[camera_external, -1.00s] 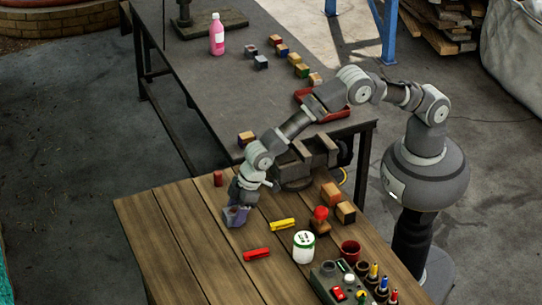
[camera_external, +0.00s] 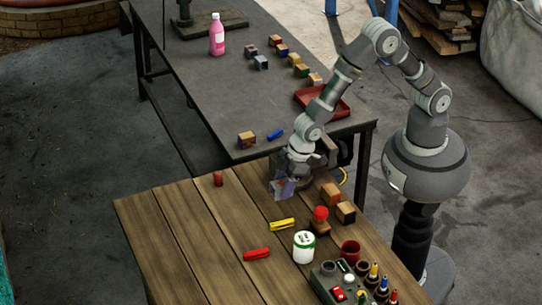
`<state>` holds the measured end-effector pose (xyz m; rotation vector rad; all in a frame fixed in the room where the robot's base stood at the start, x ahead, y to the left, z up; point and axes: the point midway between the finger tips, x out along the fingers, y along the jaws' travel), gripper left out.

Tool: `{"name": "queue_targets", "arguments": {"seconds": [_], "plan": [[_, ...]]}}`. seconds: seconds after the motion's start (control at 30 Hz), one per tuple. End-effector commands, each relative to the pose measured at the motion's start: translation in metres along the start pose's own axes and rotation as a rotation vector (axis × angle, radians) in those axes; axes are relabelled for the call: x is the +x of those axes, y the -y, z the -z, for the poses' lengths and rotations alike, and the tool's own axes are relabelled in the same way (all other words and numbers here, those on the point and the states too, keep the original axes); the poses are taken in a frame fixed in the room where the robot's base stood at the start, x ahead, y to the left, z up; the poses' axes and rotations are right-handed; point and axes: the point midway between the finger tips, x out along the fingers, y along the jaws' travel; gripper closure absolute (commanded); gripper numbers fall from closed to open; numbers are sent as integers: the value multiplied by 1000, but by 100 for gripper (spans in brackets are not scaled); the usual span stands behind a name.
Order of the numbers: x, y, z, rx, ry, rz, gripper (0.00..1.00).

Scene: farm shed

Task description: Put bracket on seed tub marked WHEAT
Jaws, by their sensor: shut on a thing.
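My gripper (camera_external: 284,180) is shut on a small grey-purple angular piece, which I take to be the bracket (camera_external: 283,189). It hangs over the back edge of the wooden table, in front of the vise; the fingers partly hide it. A white tub with green bands and a dark marking (camera_external: 304,246) stands upright on the wooden table, below and slightly right of my gripper and apart from it. Its marking is too small to read, so I cannot tell whether it says WHEAT.
On the wooden table (camera_external: 190,240) are a yellow piece (camera_external: 283,224), a red piece (camera_external: 257,254), a red cylinder (camera_external: 218,178), a red-knobbed stamp (camera_external: 320,220), wooden blocks (camera_external: 345,212), a red cup (camera_external: 350,250) and a control box (camera_external: 335,284). The table's left part is clear.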

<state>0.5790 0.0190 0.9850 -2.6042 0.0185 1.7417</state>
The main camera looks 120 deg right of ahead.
Motion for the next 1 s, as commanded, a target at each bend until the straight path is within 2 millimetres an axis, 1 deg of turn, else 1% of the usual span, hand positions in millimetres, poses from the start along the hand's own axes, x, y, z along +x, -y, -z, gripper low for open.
{"name": "queue_targets", "arguments": {"seconds": [0.07, 0.17, 0.2, 0.27, 0.3, 0.4, 0.5, 0.6, 0.67, 0.77, 0.9, 1.0], "plan": [[-13, 16, -6, -29, -2, 14, 84], [-35, 48, -16, -96, -2, 43, 84], [-46, 63, -21, -129, -3, 57, 84], [-62, 86, -30, -179, -3, 78, 84], [-72, 100, -36, -212, -2, 92, 84], [-95, 129, -53, -288, -2, 122, 84], [-111, 147, -66, -342, -1, 142, 84], [-116, 159, -70, -370, -2, 153, 84], [-113, 164, -65, -377, -1, 155, 84], [-100, 174, -44, -378, -1, 155, 84], [-79, 191, -7, -377, -2, 155, 84], [-66, 202, 18, -377, -2, 155, 84]]}}
